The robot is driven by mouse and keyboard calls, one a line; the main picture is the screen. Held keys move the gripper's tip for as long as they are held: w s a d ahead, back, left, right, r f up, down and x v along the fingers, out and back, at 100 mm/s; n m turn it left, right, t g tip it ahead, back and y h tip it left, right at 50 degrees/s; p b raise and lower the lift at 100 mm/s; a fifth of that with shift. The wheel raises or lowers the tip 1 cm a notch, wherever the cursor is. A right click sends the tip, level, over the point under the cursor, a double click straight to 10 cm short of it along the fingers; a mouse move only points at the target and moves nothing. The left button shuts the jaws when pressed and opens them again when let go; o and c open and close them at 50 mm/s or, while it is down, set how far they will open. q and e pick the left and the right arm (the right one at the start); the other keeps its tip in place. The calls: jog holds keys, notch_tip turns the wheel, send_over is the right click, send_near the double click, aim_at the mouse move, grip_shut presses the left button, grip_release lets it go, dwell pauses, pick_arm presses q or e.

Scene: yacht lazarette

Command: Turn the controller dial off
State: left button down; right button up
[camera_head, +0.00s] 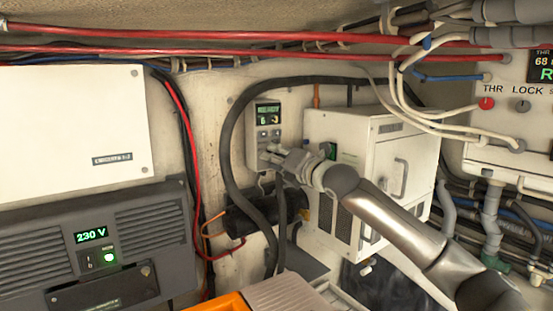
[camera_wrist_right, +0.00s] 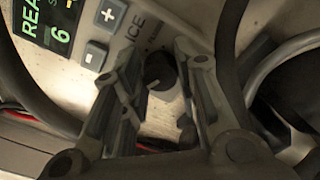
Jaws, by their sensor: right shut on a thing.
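The controller (camera_head: 268,118) is a pale, narrow box on the back wall with a lit green display reading READY and small buttons below it. My right gripper (camera_head: 274,156) reaches its lower part from the right and covers the dial in the head view. In the right wrist view the round black dial (camera_wrist_right: 160,70) sits between the two fingers of my right gripper (camera_wrist_right: 163,62), which are shut on it. A light pointer mark shows on the dial, but its exact setting cannot be read. Plus and minus buttons (camera_wrist_right: 96,54) lie left of it. My left gripper is not in view.
A thick black hose (camera_head: 231,150) loops close around the controller. A white cabinet (camera_head: 378,150) stands just to the right, under my right arm. A grey 230 V unit (camera_head: 60,285) is at the left. Red cables (camera_head: 200,49) run overhead.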

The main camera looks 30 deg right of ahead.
jog(key=shift+a+f, duration=0.1)
jog(key=shift+f, duration=0.35)
jog(key=o, duration=0.8)
jog(key=shift+o, duration=1)
jog(key=shift+r, duration=0.25)
jog(key=s+d, duration=0.1)
jog(key=s, duration=1.1)
jog(key=shift+d, duration=0.35)
